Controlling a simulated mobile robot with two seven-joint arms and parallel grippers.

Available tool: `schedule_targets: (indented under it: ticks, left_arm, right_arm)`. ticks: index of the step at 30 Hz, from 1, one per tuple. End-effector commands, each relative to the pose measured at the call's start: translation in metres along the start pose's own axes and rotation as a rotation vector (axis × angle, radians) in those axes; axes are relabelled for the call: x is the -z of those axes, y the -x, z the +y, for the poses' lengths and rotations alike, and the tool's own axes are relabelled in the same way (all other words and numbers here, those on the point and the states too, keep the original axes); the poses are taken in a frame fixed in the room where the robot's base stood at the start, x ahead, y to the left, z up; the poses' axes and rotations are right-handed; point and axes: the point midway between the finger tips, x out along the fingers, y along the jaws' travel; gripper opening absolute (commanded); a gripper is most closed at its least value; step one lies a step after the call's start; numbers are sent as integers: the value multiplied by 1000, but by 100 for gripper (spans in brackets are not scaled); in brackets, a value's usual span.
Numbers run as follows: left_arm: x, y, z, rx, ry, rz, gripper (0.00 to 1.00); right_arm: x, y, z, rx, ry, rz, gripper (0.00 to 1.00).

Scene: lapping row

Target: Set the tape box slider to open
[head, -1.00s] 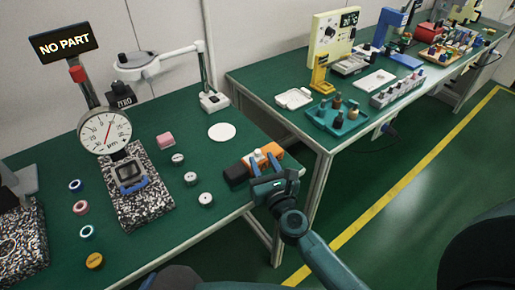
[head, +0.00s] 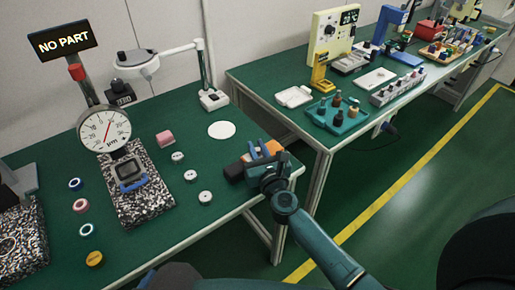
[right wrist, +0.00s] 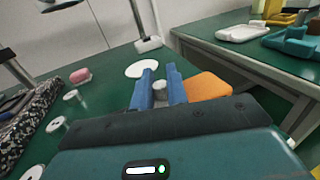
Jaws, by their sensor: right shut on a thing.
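The tape box (head: 234,172), orange and black, lies near the right front corner of the near table. Its orange part (right wrist: 208,88) also shows in the right wrist view, right of the fingers. My right gripper (head: 263,150) is over the box and hides much of it. In the right wrist view its blue fingers (right wrist: 159,85) stand on both sides of a small grey knob (right wrist: 160,92), which looks like the slider, and are shut on it. The slider's position along the box cannot be made out. My left gripper is not in view.
A white disc (head: 222,130), several small round parts and a pink block (head: 165,138) lie left of the box. A dial gauge (head: 104,130) stands farther left under a "NO PART" display (head: 65,40). A second table with a teal tray (head: 338,118) stands beyond a gap.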

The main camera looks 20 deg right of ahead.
Motion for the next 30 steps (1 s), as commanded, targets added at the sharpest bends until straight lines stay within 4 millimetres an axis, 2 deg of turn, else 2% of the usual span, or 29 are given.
schedule_targets:
  ticks: [3, 14, 17, 21, 24, 30]
  left_arm:
    - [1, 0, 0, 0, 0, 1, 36]
    - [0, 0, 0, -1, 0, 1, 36]
    - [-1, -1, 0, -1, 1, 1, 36]
    - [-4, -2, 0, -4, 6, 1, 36]
    - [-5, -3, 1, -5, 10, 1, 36]
    - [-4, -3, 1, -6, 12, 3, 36]
  right_arm:
    - [0, 0, 0, 0, 0, 0, 0]
    - [0, 0, -1, 0, 0, 0, 0]
    - [1, -3, -11, 3, 2, 0, 0]
    - [1, -12, -36, 3, 2, 0, 0]
    - [1, -15, -48, 2, 1, 0, 0]
    - [0, -17, -52, 0, 0, 1, 0]
